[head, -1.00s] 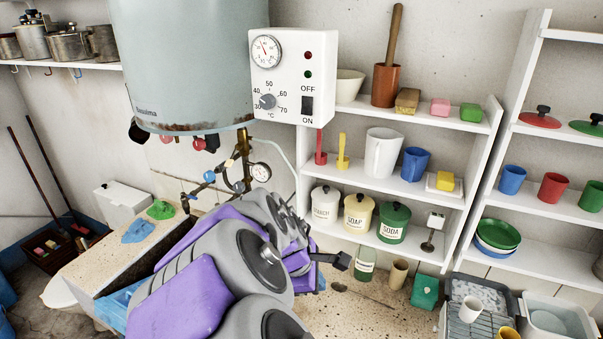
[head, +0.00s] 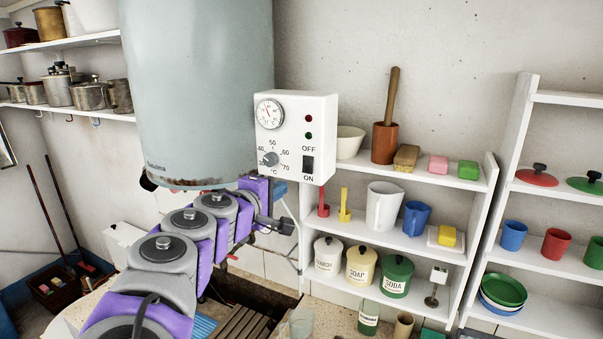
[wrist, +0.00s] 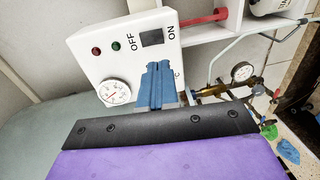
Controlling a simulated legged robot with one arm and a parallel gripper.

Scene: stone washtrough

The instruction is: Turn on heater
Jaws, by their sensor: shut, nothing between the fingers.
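The heater is a grey-blue tank (head: 200,90) with a white control box (head: 325,130) on its right side. The box carries a gauge, a red and a green lamp that look unlit, a temperature knob (head: 270,159) and a black rocker switch (head: 308,166) between OFF and ON. In the wrist view the switch (wrist: 152,38) is clear, and the gauge shows. My gripper (wrist: 158,66) is shut and empty, its blue fingers close to the box, covering the knob area. In the head view the blue fingers (head: 279,189) show just below the box. Contact cannot be told.
Brass pipework (wrist: 212,91) with a small gauge lies beside my gripper in the wrist view. A white shelf (head: 470,180) with mugs, canisters and soap stands right of the box. Open wall lies above the box.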

